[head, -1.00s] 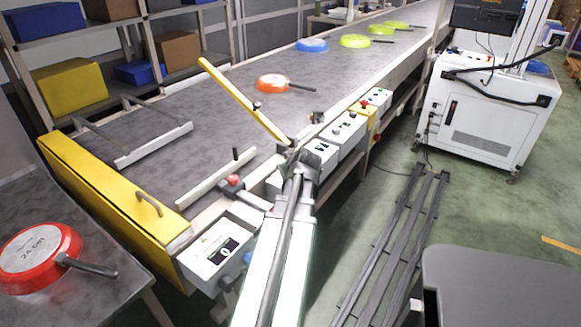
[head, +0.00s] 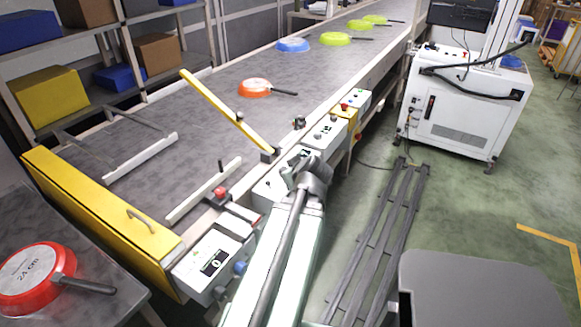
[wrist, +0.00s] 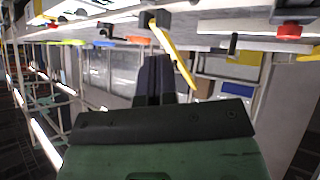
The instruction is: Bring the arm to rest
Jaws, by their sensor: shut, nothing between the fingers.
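My arm reaches up from the bottom of the head view, with its wrist end (head: 308,170) beside the conveyor's near side edge. The fingers are hard to make out there. In the wrist view my gripper (wrist: 155,62) shows as two dark fingers close together, with nothing between them. The conveyor (head: 190,115) runs from lower left to the far top right. A yellow diverter bar (head: 225,110) lies slanted across it, just left of my wrist end. The wrist view shows the scene upside down, with the yellow bar (wrist: 175,55) behind the fingers.
An orange pan (head: 256,88), a blue pan (head: 293,45) and green pans (head: 335,38) lie on the belt. A red pan (head: 30,285) lies on the table at lower left. Control boxes (head: 325,132) line the belt. A white cabinet (head: 465,105) and grey rails (head: 380,235) stand right.

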